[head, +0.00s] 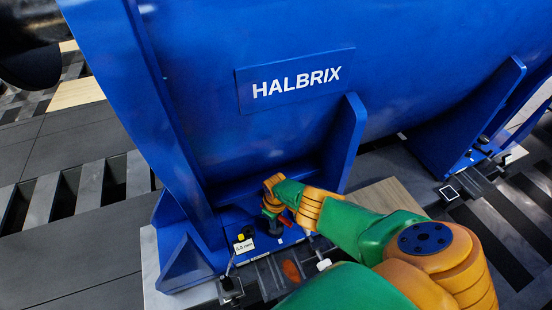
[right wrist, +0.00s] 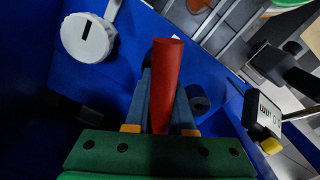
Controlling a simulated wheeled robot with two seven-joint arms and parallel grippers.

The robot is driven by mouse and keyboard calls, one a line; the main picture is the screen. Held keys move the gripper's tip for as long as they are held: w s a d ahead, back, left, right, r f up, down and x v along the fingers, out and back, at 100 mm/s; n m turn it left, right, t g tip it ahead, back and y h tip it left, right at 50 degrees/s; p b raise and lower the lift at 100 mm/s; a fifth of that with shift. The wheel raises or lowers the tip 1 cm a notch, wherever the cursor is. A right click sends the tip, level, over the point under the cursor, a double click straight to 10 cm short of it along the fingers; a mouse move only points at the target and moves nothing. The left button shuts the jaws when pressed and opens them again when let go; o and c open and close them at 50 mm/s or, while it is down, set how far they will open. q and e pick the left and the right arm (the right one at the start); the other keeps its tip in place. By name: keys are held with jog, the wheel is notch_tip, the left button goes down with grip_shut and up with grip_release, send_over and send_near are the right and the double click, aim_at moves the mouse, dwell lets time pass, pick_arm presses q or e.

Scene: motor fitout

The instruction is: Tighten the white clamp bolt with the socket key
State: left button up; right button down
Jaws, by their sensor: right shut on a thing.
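My right gripper (head: 273,207) reaches down at the foot of the blue motor, and its fingers also show in the right wrist view (right wrist: 161,105). It is shut on a red cylindrical handle, which looks like that of the socket key (right wrist: 166,80). The key's lower end cannot be made out. A white round part with a dark slot (right wrist: 88,38), probably the white clamp bolt, lies left of the handle in the right wrist view, apart from it. I cannot pick this part out in the head view. My left gripper is not in view.
The blue motor housing (head: 215,70) and its upright rib (head: 346,143) stand close around the right gripper. A small labelled box (head: 243,246) with a yellow part (head: 240,237) is left of it. A dark clamp (head: 230,290) stands at the front edge. Grey floor lies at left.

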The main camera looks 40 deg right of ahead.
jog(key=shift+m, duration=0.7)
jog(key=shift+r+n, duration=0.15)
jog(key=shift+n, duration=0.15)
notch_tip(320, 180, up, 8)
jog(key=p, duration=0.7)
jog(key=shift+f+p, duration=0.25)
jog(key=shift+p, duration=0.1)
jog(key=shift+f, duration=0.1)
